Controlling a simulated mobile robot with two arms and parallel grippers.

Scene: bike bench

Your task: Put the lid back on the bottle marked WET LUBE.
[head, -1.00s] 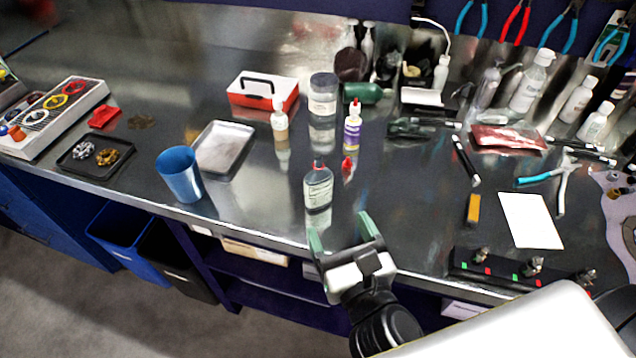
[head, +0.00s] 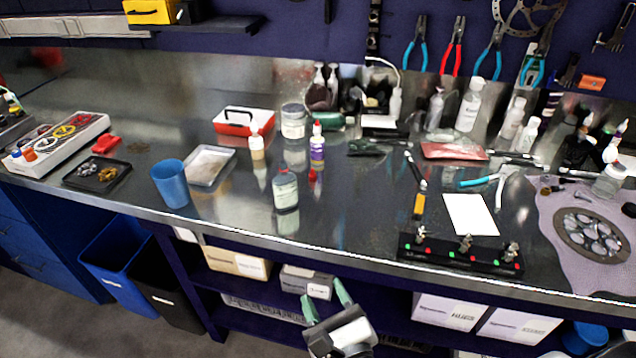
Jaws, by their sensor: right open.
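A clear bottle with a pale label (head: 286,192) stands upright near the front of the bench; its top looks dark and reddish, and its print is too small to read. A small red piece that looks like a lid (head: 312,176) lies behind and right of it. A purple-and-white bottle with a red top (head: 317,146) stands just behind that piece. A small bottle with a white top (head: 257,143) stands to the left. I cannot tell which is marked WET LUBE. My right gripper (head: 325,294) is open and empty, in front of the bench edge, low in the picture. My left gripper is out of view.
A blue cup (head: 171,184) and a metal tray (head: 210,153) stand left of the bottles. A white card (head: 470,214) and a black strip with clamps (head: 461,254) lie to the right. The bench between the clear bottle and the card is mostly clear.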

